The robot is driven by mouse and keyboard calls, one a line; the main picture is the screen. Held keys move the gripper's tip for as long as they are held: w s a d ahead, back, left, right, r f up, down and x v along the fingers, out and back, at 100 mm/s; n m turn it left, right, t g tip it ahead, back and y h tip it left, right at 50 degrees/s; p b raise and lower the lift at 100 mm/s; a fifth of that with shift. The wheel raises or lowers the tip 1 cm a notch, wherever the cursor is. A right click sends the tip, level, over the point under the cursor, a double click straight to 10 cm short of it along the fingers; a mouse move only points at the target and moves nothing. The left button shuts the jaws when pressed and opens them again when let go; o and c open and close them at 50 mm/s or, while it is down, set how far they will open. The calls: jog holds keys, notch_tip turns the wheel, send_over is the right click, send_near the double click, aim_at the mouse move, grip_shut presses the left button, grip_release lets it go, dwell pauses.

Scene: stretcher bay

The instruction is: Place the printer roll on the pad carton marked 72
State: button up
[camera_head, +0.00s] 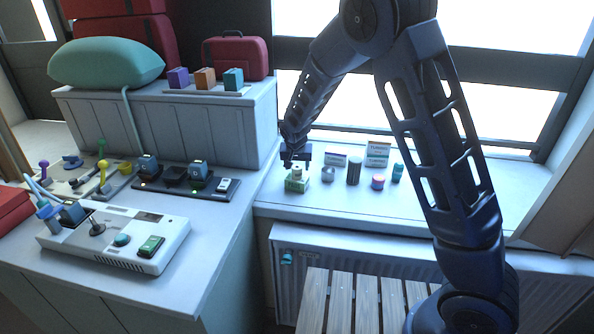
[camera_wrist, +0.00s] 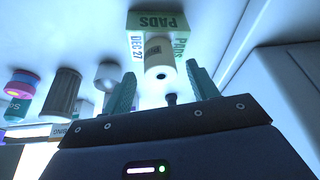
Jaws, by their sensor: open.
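A pale green pad carton (camera_head: 296,186) lies on the window ledge; in the wrist view the carton (camera_wrist: 155,20) shows the print "PADS" and a date-like mark. I cannot make out a 72. The cream printer roll (camera_head: 297,172), with a dark core hole, stands on the carton; it also shows in the wrist view (camera_wrist: 158,55). My gripper (camera_head: 296,160) is just above the roll. In the wrist view its open green fingers (camera_wrist: 162,76) are on either side of the roll's near end, with gaps. Whether the roll's far end fully touches the carton is hidden.
On the ledge to the right stand a grey ring-shaped roll (camera_head: 328,174), a dark ribbed cylinder (camera_head: 354,171), a pink-and-blue roll (camera_head: 378,182), a teal bottle (camera_head: 397,172) and two small boxes, one a white-and-teal box (camera_head: 377,154). A raised cabinet (camera_head: 215,125) borders the ledge at left.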

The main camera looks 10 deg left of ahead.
jog(key=v, duration=0.8)
jog(key=shift+s+r, duration=0.15)
jog(key=shift+r, duration=0.1)
jog(key=s+d+r, duration=0.1)
jog(key=d+r, duration=0.3)
jog(key=d, duration=0.5)
jog(key=s+d+r+m, duration=0.1)
jog(key=d+r, duration=0.4)
jog(key=d, duration=0.5)
jog(key=s+d+r, duration=0.1)
jog(key=d+r, duration=0.3)
jog(key=d, duration=0.5)
jog(key=s+d+r, duration=0.2)
jog(key=s+d, duration=0.6)
jog(key=s, duration=0.2)
jog(key=s+d+r, duration=0.1)
jog(key=s+d, duration=0.8)
jog(key=s, duration=0.1)
jog(key=shift+s+d+r, duration=0.25)
jog(key=shift+s+r, duration=0.05)
jog(key=shift+r, duration=0.1)
